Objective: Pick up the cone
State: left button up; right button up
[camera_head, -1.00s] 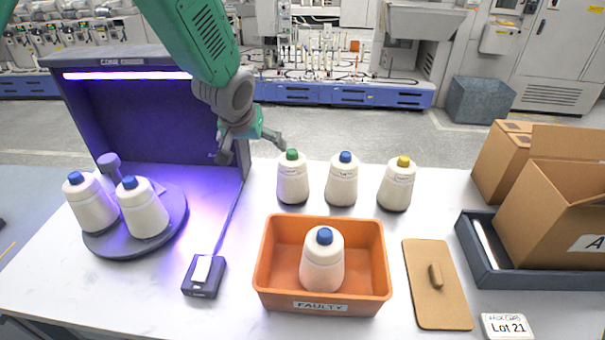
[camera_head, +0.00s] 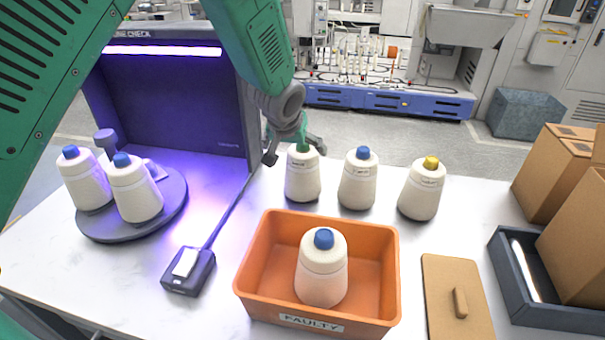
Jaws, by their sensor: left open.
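Three cream yarn cones stand in a row on the white table: a green-topped cone (camera_head: 302,177), a blue-topped cone (camera_head: 358,182) and a yellow-topped cone (camera_head: 422,191). Another blue-topped cone (camera_head: 321,272) stands in the orange tray (camera_head: 252,277) labelled FAULTY. Two more blue-topped cones, a left one (camera_head: 83,182) and a right one (camera_head: 134,192), stand on the round grey turntable (camera_head: 172,202). My left gripper (camera_head: 294,154) is open at the top of the green-topped cone, its fingers either side of the tip. Contact cannot be told. My right gripper is not in view.
A dark lit inspection booth (camera_head: 170,100) stands behind the turntable. A small dark device (camera_head: 189,270) with a cable lies left of the orange tray. A brown board with a handle (camera_head: 445,285), a dark tray (camera_head: 515,282) and cardboard boxes (camera_head: 555,180) occupy the right side.

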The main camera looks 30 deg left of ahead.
aim_at(302, 155)
pick_arm(q)
jog(key=w+f, duration=0.2)
jog(key=f, duration=0.2)
jog(key=shift+w+d, duration=0.3)
jog(key=shift+w, duration=0.1)
jog(key=x, duration=0.5)
jog(key=shift+w+a+f+p, duration=0.1)
jog(key=shift+a+f+p, duration=0.25)
jog(key=shift+a, duration=0.1)
jog(key=shift+d+r, duration=0.2)
jog(key=shift+d, duration=0.15)
jog(key=c, duration=0.4)
jog(key=shift+d+r, duration=0.1)
jog(key=c, duration=1.2)
